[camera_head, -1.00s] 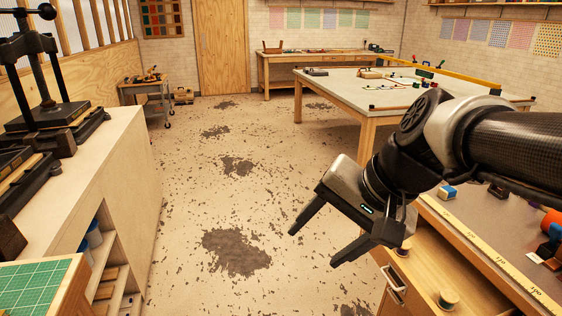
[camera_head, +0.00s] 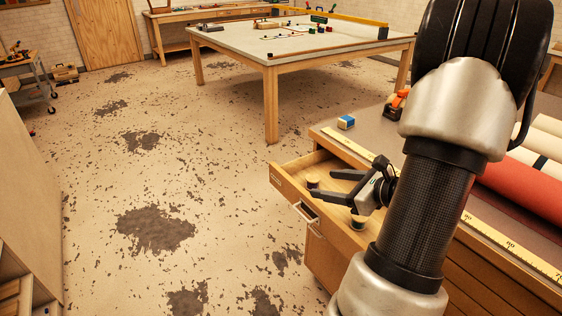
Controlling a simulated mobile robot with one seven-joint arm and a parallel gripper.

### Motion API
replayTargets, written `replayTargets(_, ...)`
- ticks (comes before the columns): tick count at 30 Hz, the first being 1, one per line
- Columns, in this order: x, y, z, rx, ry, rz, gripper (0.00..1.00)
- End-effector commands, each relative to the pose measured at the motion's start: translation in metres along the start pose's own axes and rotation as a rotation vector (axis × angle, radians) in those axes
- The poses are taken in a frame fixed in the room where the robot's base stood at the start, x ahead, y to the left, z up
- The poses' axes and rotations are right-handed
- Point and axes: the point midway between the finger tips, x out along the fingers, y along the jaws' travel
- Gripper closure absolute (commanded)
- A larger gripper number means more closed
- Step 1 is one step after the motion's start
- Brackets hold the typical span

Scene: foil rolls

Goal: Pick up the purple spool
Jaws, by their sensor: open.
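My gripper (camera_head: 332,185) is open and empty, its two fingers pointing left over the open drawer (camera_head: 290,185). Two small spools stand in the drawer. One spool (camera_head: 312,182) is near the drawer's left front part, just left of my fingertips. The other spool (camera_head: 357,222), with a pale top and a dark greenish band, is below my gripper, close to my arm. I cannot make out a purple colour on either spool at this size. My arm hides part of the drawer and the bench behind it.
The grey-topped bench (camera_head: 372,128) above the drawer has a yellow ruler strip, a blue box (camera_head: 346,122), an orange tool (camera_head: 396,102) and a red roll (camera_head: 522,190). A large table (camera_head: 290,40) stands behind. The stained floor at left is free.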

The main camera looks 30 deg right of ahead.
Motion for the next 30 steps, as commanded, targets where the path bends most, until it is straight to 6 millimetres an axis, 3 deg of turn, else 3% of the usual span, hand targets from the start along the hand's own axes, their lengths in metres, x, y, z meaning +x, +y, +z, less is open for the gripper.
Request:
replayTargets(1, -0.011, -0.012, -0.021, 0.084, -0.004, -0.058, 0.41)
replayTargets(3, -0.020, -0.023, -0.040, 0.159, -0.011, -0.116, 0.41)
replayTargets(8, -0.023, -0.034, -0.059, 0.230, -0.021, -0.173, 0.41)
replayTargets(21, 0.066, -0.050, -0.060, 0.230, -0.021, -0.172, 0.41)
replayTargets(30, 0.093, -0.055, -0.058, 0.228, -0.021, -0.174, 0.41)
